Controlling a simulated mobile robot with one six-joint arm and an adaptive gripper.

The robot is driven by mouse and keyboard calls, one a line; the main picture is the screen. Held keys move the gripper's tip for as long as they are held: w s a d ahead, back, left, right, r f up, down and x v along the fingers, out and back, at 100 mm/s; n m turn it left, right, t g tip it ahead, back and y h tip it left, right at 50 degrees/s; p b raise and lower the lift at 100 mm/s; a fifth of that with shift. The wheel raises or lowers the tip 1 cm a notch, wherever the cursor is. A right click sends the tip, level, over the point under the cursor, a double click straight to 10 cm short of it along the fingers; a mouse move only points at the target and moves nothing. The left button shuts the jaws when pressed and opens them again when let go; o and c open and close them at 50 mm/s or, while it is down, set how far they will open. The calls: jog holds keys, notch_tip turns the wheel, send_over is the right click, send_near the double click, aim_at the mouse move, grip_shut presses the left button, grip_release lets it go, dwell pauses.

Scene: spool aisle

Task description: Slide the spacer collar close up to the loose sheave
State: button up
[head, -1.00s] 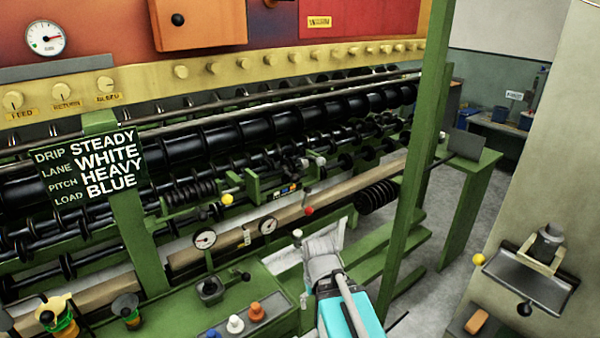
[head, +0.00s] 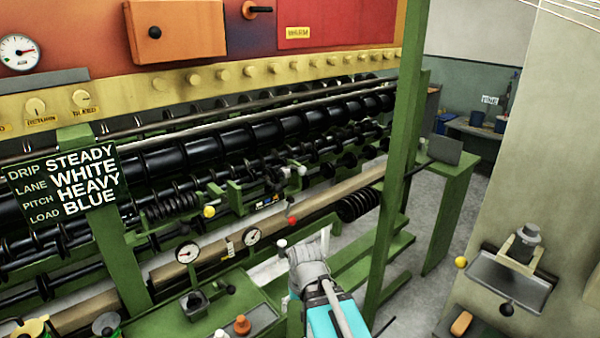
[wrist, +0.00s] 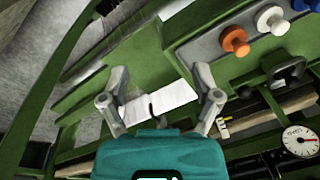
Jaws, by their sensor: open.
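My gripper (wrist: 160,80) is open in the wrist view, its two grey fingers spread apart with nothing held. A white sheet (wrist: 162,104) shows between and beyond the fingers. In the head view my gripper (head: 308,255) is low in the middle, in front of the machine, partly hidden by my own wrist. Black discs sit on the machine's shafts, with one close stack (head: 172,206) at the left and another (head: 358,204) near the green post. I cannot tell which part is the spacer collar or the loose sheave.
A green upright post (head: 398,190) stands right of my gripper. A wall tray (head: 510,282) hangs at the right. Grey floor shows between.

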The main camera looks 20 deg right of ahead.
jog(key=w+a+r+m+t+y, duration=0.1)
jog(key=w+r+m+t+y, duration=0.25)
jog(key=w+m, duration=0.35)
jog(key=m+t+p, duration=0.3)
jog(key=m+t, duration=1)
jog(key=m, duration=1)
send_near(305, 172)
jog(key=s, duration=0.2)
jog(key=shift+s+d+f+h, duration=0.1)
jog(key=shift+h, duration=0.25)
jog(key=x, duration=1.3)
jog(key=shift+w, duration=0.4)
grip_shut()
